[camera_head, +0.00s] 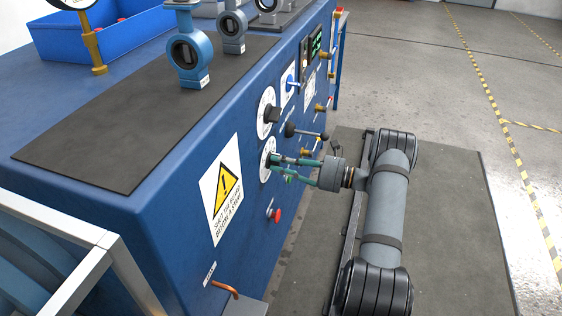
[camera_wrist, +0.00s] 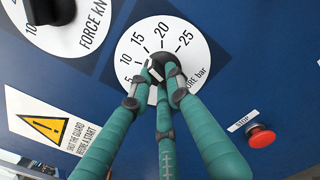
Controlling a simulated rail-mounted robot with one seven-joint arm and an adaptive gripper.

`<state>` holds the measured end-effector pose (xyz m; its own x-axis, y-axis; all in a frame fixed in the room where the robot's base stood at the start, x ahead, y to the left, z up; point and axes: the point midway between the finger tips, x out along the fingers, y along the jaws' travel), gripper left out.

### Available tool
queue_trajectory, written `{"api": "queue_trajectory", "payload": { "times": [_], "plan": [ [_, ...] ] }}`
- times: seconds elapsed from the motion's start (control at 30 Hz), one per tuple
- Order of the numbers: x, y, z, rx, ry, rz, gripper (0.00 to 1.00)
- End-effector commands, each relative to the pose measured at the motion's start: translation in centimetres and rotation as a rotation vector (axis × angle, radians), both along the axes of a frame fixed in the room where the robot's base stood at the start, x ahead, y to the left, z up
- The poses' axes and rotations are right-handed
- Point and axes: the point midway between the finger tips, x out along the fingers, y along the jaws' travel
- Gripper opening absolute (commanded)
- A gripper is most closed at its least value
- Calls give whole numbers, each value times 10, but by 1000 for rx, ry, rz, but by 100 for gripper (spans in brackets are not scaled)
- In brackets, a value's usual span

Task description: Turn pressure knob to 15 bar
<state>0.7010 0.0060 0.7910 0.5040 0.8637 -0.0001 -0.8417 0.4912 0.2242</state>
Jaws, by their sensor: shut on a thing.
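The pressure dial (camera_wrist: 140,28) is a white round plate on the blue panel, marked 5, 10, 15, 20 and 25 with "bar". It also shows in the head view (camera_head: 265,174). Its black pressure knob (camera_wrist: 181,57) sits in the middle of the dial, partly hidden by my fingers. My gripper (camera_wrist: 163,72) has green fingers that are shut on the knob. In the head view my gripper (camera_head: 276,162) reaches the dial from the right. A pale mark shows by the fingertips, but I cannot tell which number the knob points to.
The force knob (camera_wrist: 50,10) on its own white dial is close at upper left in the wrist view. A red stop button (camera_wrist: 261,136) is at lower right. A black-balled lever (camera_head: 290,130) sticks out just above my gripper in the head view. The floor right of my arm is clear.

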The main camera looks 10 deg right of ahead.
Motion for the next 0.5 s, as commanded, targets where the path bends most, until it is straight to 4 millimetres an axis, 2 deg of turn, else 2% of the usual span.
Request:
{"api": "queue_trajectory", "payload": {
  "times": [0.5],
  "plan": [
    [0, 0, 0, 45, 78, 0, 0]
  ]
}}
